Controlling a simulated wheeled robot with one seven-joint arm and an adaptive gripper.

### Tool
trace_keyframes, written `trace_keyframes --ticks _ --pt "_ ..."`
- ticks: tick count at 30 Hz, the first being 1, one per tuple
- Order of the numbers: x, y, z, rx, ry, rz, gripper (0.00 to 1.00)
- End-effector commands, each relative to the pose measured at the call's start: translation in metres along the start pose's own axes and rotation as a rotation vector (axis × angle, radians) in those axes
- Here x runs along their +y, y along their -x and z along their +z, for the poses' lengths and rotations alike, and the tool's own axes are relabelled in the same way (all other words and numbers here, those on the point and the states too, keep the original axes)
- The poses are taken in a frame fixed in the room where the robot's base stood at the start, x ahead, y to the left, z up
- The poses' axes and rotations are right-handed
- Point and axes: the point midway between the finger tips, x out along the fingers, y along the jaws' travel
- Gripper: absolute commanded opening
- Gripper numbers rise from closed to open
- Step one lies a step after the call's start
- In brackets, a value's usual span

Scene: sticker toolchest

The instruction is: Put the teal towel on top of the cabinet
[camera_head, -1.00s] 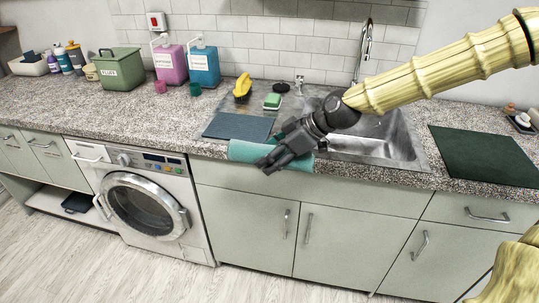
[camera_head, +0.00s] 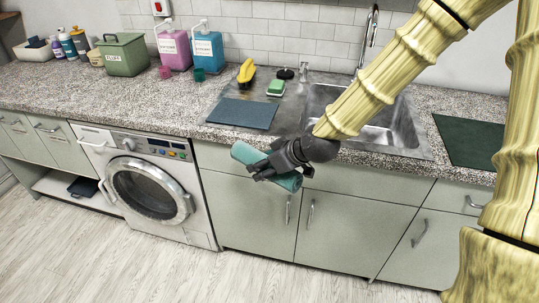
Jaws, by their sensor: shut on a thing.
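The teal towel (camera_head: 288,180) is a rolled or folded bundle in my gripper (camera_head: 264,168). My gripper is shut on the towel near its middle. The towel is tilted, with its left end higher than its right end, and it is in front of the counter's front edge. The fingers hide the middle of the towel. The pale green cabinet (camera_head: 245,215) stands below and behind the towel, under the stone-patterned counter (camera_head: 110,85).
A sink (camera_head: 395,130) is set in the counter, with a blue-grey mat (camera_head: 242,113) to its left and a dark green mat (camera_head: 470,141) to its right. A green bin (camera_head: 124,54) and pink (camera_head: 174,50) and blue dispensers (camera_head: 207,52) stand at the back. A washing machine (camera_head: 150,185) is left of the cabinet.

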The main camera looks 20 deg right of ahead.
Motion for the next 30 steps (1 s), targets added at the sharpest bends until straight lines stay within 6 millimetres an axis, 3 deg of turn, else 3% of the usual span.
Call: trace_keyframes --ticks 12,30 --pt "-0.011 -0.058 0.034 -0.004 -0.224 0.227 0.26" --pt "-0.015 -0.095 0.054 -0.002 -0.377 0.379 0.26"
